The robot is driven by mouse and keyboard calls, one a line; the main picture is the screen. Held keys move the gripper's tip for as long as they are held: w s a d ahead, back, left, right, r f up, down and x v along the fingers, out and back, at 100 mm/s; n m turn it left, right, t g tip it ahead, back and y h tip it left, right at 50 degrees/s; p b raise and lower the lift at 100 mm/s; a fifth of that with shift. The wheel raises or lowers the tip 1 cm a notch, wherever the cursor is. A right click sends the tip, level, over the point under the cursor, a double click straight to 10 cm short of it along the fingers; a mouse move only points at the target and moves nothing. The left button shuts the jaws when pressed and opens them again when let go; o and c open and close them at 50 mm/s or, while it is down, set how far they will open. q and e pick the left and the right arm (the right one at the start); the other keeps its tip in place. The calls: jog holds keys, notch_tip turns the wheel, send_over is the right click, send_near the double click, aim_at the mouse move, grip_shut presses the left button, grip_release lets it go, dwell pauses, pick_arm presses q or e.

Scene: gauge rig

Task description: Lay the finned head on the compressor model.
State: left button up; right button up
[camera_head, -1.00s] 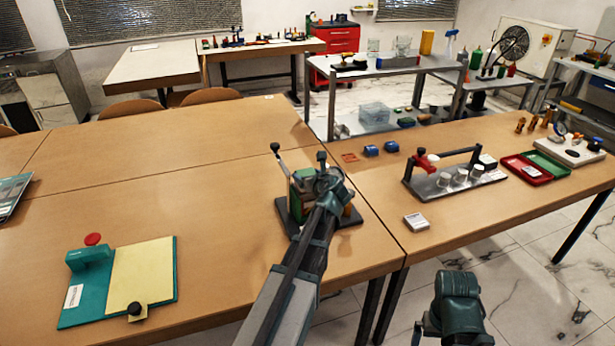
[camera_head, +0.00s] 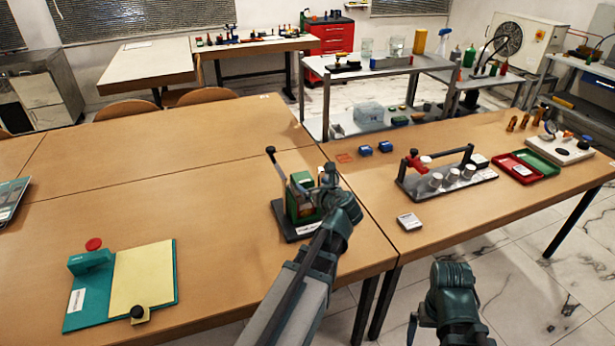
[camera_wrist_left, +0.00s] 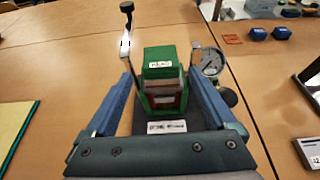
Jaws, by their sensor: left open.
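A green block-shaped model (camera_head: 300,202) stands upright on a dark base plate (camera_head: 285,229) near the right edge of the wooden table. In the left wrist view the green block (camera_wrist_left: 160,56) has a white label on top and a red and brown front. A lever with a black knob (camera_wrist_left: 126,8) rises at its left and a round gauge (camera_wrist_left: 211,62) at its right. My left gripper (camera_head: 327,184) is open, its blue fingers either side of the block's near part; I cannot tell contact. My right gripper (camera_head: 452,305) hangs low in front, its fingers unclear. I cannot make out which part is the finned head.
On the right table are a plate with white cylinders and a red-knobbed bar (camera_head: 447,181), a small white-topped box (camera_head: 409,222), blue blocks (camera_head: 385,147) and a red-green tray (camera_head: 527,166). A teal board with a yellow pad (camera_head: 143,275) lies at left. The left table's middle is clear.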

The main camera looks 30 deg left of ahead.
aim_at(303, 178)
pick_arm(q)
jog(key=shift+v, duration=1.15)
jog(key=shift+w, duration=0.1)
jog(key=b+x, duration=0.4)
jog(key=x, duration=0.7)
jog(key=shift+a+f, duration=0.15)
jog(key=shift+a, duration=0.05)
jog(key=shift+w+a+f+b, duration=0.25)
jog(key=shift+a+f+b, duration=0.05)
jog(key=shift+r, duration=0.25)
